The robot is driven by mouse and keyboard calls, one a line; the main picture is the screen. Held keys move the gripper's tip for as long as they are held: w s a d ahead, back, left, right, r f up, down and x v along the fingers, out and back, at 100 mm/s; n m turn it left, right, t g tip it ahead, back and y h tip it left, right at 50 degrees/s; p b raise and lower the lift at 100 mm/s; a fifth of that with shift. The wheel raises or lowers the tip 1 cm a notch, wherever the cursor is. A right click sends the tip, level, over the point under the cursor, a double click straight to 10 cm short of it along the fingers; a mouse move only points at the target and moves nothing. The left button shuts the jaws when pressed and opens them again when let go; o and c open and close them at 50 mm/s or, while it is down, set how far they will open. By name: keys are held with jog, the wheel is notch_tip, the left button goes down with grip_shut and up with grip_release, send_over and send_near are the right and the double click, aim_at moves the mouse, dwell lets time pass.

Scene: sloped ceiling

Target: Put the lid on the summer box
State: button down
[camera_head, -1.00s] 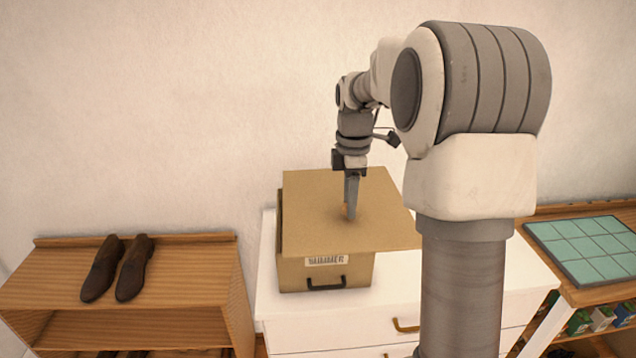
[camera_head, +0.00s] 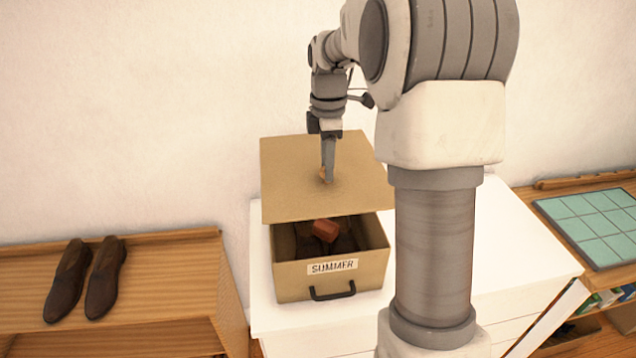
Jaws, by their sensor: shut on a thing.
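The summer box (camera_head: 293,281) is an open tan box with a "SUMMER" label and a dark handle on its front. It stands on a white dresser. Dark brown things and a reddish-brown piece (camera_head: 326,230) show inside it. The lid (camera_head: 288,178) is a flat tan panel above the back of the box, shifted back so the front of the opening shows. I cannot tell whether the lid touches the rear rim. My gripper (camera_head: 327,180) points down at the lid's middle and is shut on its small knob, which the fingers mostly hide.
The white dresser (camera_head: 515,245) has bare top to the right of the box. A wooden shelf (camera_head: 160,265) with brown shoes (camera_head: 88,278) stands at left. A wooden unit with a green tiled panel (camera_head: 590,225) is at right. The wall is close behind.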

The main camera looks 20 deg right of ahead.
aim_at(326, 184)
notch_tip(326, 184, down, 6)
jog(key=b, duration=0.4)
jog(key=shift+w+f, duration=0.1)
jog(key=shift+w, duration=0.05)
jog(key=shift+f, duration=0.1)
notch_tip(326, 184, down, 6)
jog(key=b, duration=0.4)
dwell(0.5)
dwell(0.4)
jog(key=shift+c, duration=1.9)
grip_release()
jog(key=shift+f, duration=0.1)
